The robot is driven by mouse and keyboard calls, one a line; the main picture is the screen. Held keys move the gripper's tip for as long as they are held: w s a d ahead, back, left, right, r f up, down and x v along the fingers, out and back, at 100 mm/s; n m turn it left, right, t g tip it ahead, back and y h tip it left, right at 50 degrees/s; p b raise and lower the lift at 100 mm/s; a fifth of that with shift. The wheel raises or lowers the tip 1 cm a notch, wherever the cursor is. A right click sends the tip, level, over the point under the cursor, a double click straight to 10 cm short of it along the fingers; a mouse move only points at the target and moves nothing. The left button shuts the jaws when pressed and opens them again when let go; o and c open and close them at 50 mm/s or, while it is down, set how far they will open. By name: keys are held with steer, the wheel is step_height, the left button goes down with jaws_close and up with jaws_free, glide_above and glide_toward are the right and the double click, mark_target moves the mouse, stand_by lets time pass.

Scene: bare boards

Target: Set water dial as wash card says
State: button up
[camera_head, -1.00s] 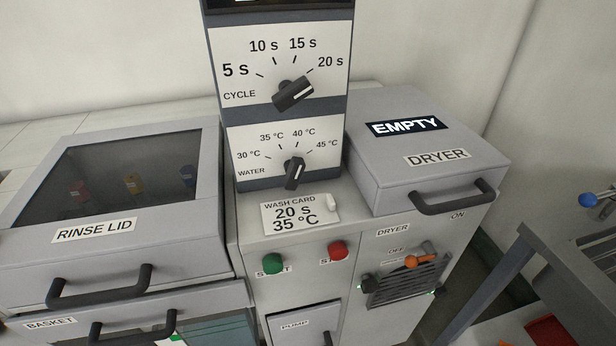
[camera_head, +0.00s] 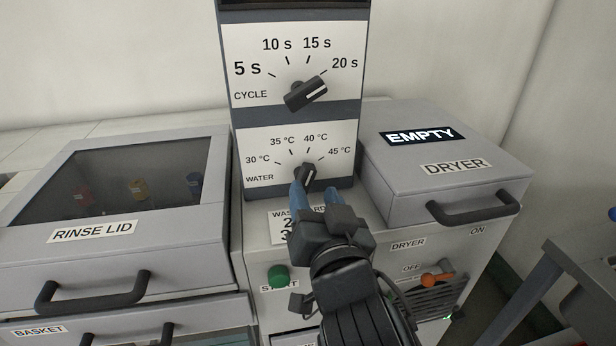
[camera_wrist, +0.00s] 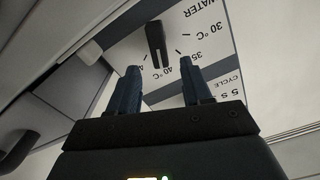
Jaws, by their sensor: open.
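The water dial (camera_head: 308,176) is a black knob on a white panel marked 30 to 45 °C; its white line points near 40 °C. It also shows in the wrist view (camera_wrist: 155,42), ahead of the gap between my fingertips. My gripper (camera_head: 315,190) is open and empty, its blue fingers (camera_wrist: 158,70) just in front of the dial. I cannot tell whether they touch it. The wash card (camera_head: 281,228) below is mostly hidden by my gripper; the earlier head view reads 20 s and 35 °C.
The cycle dial (camera_head: 306,96) above points at 20 s. The rinse lid (camera_head: 130,190) is at the left and the dryer (camera_head: 440,165), showing EMPTY, at the right. A green start button (camera_head: 278,276) lies below; my arm hides the red button.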

mark_target(301, 178)
steer(key=x, duration=0.6)
jaws_close()
stand_by(0.4)
steer(key=shift+n+p, duration=0.3)
steer(key=shift+n, duration=0.1)
steer(key=n, duration=0.1)
steer(key=n+p, duration=0.1)
steer(key=n, duration=0.1)
steer(key=shift+a+n, duration=0.25)
steer(key=shift+n, duration=0.05)
steer(key=shift+s+a+f+n+p, duration=0.15)
steer(key=shift+n+p, duration=0.15)
steer(key=shift+n, duration=0.55)
steer(key=shift+w+a+r+n+p, duration=0.1)
steer(key=shift+n+p, duration=0.15)
steer(key=shift+n, duration=0.6)
steer(key=shift+s, duration=0.1)
